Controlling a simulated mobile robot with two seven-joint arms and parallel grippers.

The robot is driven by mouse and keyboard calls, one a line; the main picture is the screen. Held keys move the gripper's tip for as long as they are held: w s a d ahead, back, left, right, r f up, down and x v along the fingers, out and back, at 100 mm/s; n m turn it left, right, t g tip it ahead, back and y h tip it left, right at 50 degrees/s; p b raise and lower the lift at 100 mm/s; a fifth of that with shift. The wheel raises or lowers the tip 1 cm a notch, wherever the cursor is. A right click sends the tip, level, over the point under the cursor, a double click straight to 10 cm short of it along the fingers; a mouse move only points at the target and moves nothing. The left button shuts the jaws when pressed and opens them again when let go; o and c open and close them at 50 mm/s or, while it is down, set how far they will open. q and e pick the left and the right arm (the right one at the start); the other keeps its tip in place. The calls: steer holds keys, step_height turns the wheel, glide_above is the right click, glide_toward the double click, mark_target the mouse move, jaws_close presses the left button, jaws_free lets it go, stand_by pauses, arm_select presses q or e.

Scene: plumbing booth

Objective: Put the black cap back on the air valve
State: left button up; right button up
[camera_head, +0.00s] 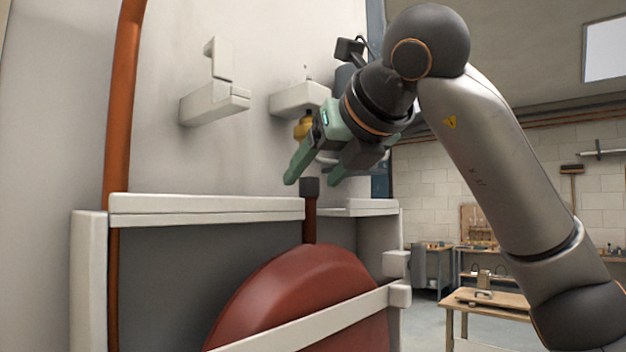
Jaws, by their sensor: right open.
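A black cap (310,186) sits upright on top of a reddish-brown stem (310,220) that rises from a round red tank (305,292). I take this stem to be the air valve; no bare valve tip shows. My right gripper (314,179), with green fingers, is open. Its fingertips appear on either side of the cap, with gaps visible. I cannot tell its exact depth relative to the cap. My left gripper is not in view.
A white ledge (205,210) runs left of the stem, and a white bar (330,320) crosses the tank. An orange pipe (122,120) stands at left. Wall brackets (212,105) and a brass part (303,126) are behind the gripper. A wooden table (490,305) is at right.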

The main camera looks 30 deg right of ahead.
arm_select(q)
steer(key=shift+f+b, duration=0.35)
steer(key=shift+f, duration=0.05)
arm_select(e)
steer(key=v, duration=1)
steer(key=shift+s, duration=0.4)
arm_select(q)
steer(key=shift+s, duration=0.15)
